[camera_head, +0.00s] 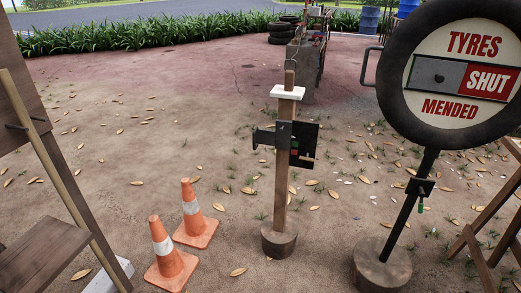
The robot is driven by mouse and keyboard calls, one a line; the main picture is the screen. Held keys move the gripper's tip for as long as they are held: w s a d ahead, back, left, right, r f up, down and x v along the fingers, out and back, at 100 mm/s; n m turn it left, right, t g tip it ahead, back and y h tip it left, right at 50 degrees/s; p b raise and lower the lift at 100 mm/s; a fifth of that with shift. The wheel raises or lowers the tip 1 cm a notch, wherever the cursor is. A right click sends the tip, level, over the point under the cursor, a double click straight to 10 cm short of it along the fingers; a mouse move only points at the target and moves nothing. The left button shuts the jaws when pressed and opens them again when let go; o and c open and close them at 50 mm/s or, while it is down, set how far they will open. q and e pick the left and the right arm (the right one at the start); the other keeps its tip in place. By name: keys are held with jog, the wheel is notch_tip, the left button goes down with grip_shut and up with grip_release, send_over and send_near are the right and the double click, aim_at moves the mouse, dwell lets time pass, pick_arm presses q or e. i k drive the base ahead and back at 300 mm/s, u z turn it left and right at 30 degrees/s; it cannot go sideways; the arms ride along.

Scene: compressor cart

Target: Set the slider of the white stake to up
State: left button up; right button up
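A wooden stake (281,200) with a white crosspiece (288,92) near its top stands upright in a round wooden base (279,240) at the middle. A dark bracket (283,134), which looks like its slider, sits around the post partway up, below the white piece and apart from it. A dark panel (306,145) with small red and green marks is at the bracket's right, partly behind the post. I cannot read the marks. Neither of my grippers is in view.
A round tyre sign (450,108) reading "TYRES SHUT MENDED" stands at the right, with a dark clamp (420,187) on its post. Two orange cones (167,252) stand left of the stake. Wooden frames edge both sides. Leaf-strewn ground around the stake is mostly clear.

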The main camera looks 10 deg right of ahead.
aim_at(281, 138)
jog(key=z, duration=0.25)
jog(key=i, duration=0.9)
jog(key=u, duration=0.9)
